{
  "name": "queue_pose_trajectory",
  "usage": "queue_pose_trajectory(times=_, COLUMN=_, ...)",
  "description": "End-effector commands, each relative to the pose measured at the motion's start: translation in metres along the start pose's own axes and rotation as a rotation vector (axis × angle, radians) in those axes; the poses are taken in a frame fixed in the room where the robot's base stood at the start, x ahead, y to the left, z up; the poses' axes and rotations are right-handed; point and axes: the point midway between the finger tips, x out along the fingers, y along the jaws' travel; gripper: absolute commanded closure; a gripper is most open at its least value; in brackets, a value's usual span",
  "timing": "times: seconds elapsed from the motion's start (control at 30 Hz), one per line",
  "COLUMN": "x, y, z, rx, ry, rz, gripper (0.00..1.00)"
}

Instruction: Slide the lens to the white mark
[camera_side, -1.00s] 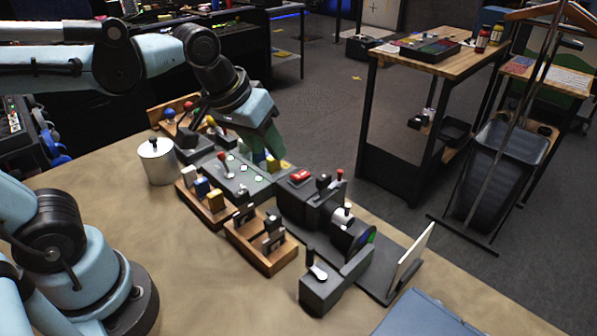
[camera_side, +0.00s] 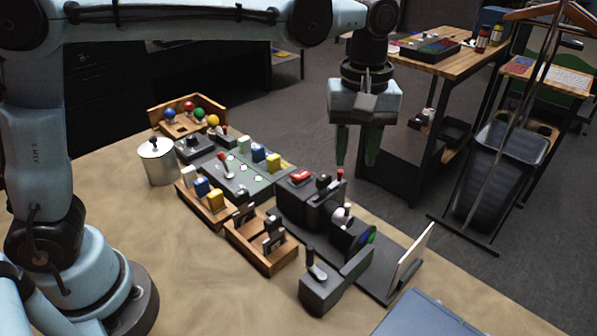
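A dark projector-like device (camera_side: 308,205) stands on the table, right of centre. It has a red button (camera_side: 301,177) and small levers on top. Its lens (camera_side: 366,238), a round disc with a blue-green sheen, faces a white screen (camera_side: 411,257) on the same dark base. A small pale knob (camera_side: 343,214) sits just behind the lens; I cannot tell whether it belongs to it. I cannot make out a white mark along the base. My gripper (camera_side: 357,160) hangs pointing down above and behind the device, with its green fingers apart and nothing between them.
A grey panel (camera_side: 235,182) with white, blue and yellow blocks is left of the device. Wooden trays (camera_side: 262,256) hold more blocks and pieces. A grey box with a lever (camera_side: 328,284) stands in front. A metal pot (camera_side: 157,161) is at left.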

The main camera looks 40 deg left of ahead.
Motion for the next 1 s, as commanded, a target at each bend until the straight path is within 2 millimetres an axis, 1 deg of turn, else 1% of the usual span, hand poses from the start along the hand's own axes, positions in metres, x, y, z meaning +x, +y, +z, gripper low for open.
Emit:
queue_pose_trajectory(times=0.4, x=0.067, y=0.000, z=-0.001, rx=0.002, ry=0.001, rz=0.002, gripper=0.61)
queue_pose_trajectory(times=0.6, x=0.093, y=0.000, z=-0.001, rx=0.002, ry=0.001, rz=0.002, gripper=0.61)
queue_pose_trajectory(times=0.8, x=0.107, y=0.000, z=-0.001, rx=0.002, ry=0.001, rz=0.002, gripper=0.61)
queue_pose_trajectory(times=1.0, x=0.109, y=0.000, z=0.000, rx=0.002, ry=0.001, rz=0.002, gripper=0.61)
